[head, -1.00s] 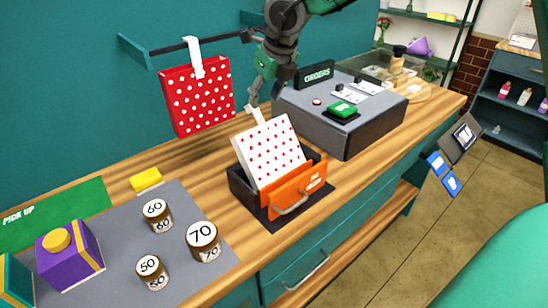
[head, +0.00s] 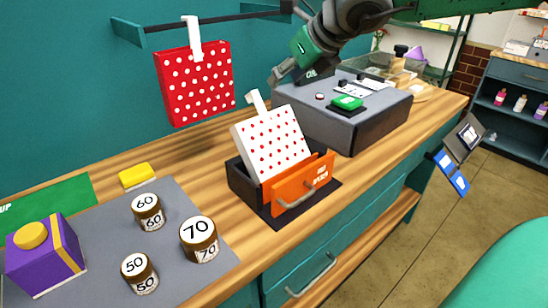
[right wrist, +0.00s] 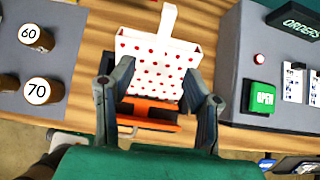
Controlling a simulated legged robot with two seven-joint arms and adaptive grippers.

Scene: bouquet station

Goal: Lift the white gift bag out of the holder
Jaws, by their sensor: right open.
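The white gift bag (head: 271,143) with red dots leans tilted in the black holder (head: 243,186), its white handle (head: 257,101) sticking up. The holder's orange front panel (head: 292,188) hides the bag's lower part. My right gripper (head: 284,72) is open and empty, above and behind the bag, apart from the handle in the head view. In the right wrist view, the bag (right wrist: 158,58) shows beyond and between the two spread fingers (right wrist: 158,75). My left gripper is not in view.
A red dotted bag (head: 195,85) hangs from a rail at the back. A grey console (head: 345,118) stands right of the holder. Several numbered jars (head: 199,240), a yellow block (head: 137,175) and a purple box (head: 45,258) are at the left.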

